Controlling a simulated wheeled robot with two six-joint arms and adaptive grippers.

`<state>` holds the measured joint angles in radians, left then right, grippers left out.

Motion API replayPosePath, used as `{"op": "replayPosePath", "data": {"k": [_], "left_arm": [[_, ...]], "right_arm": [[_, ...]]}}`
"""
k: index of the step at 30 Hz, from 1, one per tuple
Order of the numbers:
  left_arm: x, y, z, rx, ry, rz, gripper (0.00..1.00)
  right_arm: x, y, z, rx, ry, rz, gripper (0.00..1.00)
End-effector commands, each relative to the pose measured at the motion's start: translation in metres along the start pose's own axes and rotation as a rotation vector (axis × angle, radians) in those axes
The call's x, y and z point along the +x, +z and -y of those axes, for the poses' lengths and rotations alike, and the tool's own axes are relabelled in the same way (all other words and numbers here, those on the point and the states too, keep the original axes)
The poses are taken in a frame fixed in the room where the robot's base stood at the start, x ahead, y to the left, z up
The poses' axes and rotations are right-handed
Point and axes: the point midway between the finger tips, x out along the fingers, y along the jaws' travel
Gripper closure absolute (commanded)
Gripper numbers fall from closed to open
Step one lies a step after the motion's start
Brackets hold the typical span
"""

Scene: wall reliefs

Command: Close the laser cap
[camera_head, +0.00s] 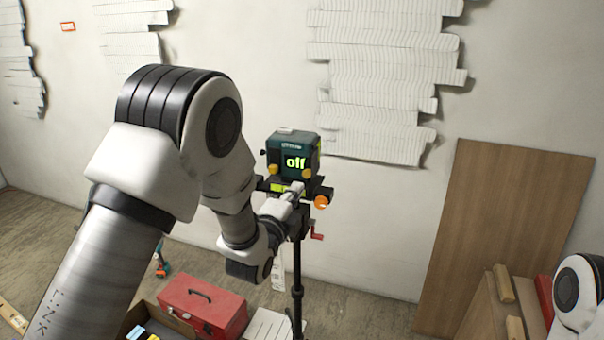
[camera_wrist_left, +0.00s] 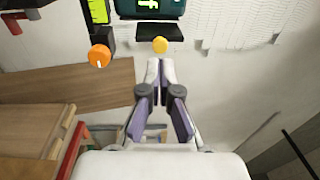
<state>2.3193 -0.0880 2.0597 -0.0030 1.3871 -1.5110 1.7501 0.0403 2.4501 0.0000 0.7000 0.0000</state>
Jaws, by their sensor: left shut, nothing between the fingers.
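The laser device (camera_head: 293,153) is a dark teal box on a black tripod (camera_head: 297,280), and its lit display reads "off". It also shows at the top edge of the left wrist view (camera_wrist_left: 150,8), partly cut off. My left gripper (camera_head: 298,188) is in front of the device, just below the display. In the left wrist view its fingertips (camera_wrist_left: 160,66) are together and empty, a little short of a yellow knob (camera_wrist_left: 160,45). My right gripper is out of view.
An orange knob (camera_head: 321,202) and a red crank (camera_head: 316,236) stick out from the tripod head. A red toolbox (camera_head: 215,308) sits on the floor below. A wooden board (camera_head: 500,225) leans on the wall at right. The wall behind carries several white reliefs (camera_head: 385,75).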

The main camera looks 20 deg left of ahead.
Motion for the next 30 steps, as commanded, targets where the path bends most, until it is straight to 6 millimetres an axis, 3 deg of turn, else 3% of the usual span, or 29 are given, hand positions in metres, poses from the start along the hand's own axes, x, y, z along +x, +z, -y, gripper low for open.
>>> {"op": "replayPosePath", "data": {"k": [1,7,18,23,30], "left_arm": [[0.010,0.000,0.005,-0.001,0.001,0.000,1.00],[0.037,0.000,0.002,0.000,0.001,0.000,1.00],[0.042,0.000,-0.001,0.000,0.001,0.000,1.00],[0.055,0.001,-0.006,-0.001,-0.002,0.000,1.00],[0.102,0.002,-0.010,-0.001,-0.002,0.000,1.00]], "right_arm": [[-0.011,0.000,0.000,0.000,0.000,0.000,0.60],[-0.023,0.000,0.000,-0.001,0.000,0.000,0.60],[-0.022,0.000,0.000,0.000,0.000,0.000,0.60],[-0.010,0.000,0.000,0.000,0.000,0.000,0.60],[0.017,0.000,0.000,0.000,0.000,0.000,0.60]]}}
